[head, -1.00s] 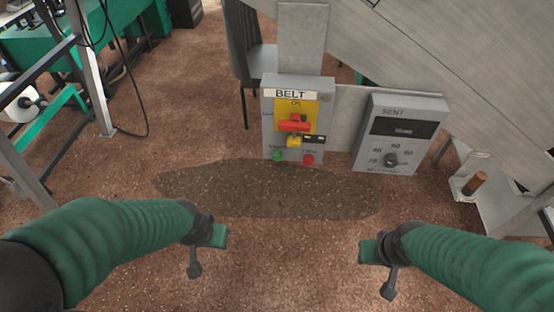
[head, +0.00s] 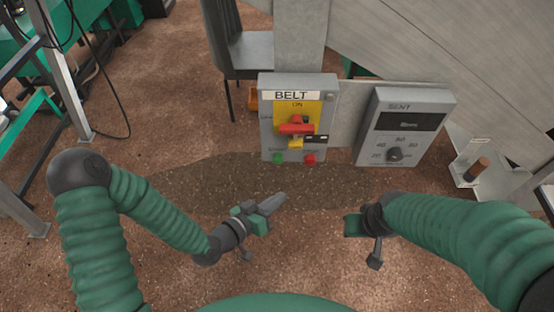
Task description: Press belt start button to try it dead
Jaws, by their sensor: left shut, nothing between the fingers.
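The grey BELT box (head: 268,130) stands in the middle of the head view. A green button (head: 278,158) is at its lower left and a red button (head: 310,159) at its lower right. Above them a red handle (head: 297,129) lies crosswise on a yellow plate, with a yellow padlock-like piece (head: 295,143) just below it. My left gripper (head: 282,198) is shut and empty, nearer to me than the green button and apart from it, pointing up and right. My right gripper (head: 350,224) is at the lower right, apart from the box; its jaws are unclear.
A grey SENT box (head: 416,106) with a dial and dark display stands to the right. A grey sloping panel (head: 440,50) fills the upper right. A chair (head: 250,50) stands behind the BELT box. A dark patch (head: 190,185) lies on the brown floor.

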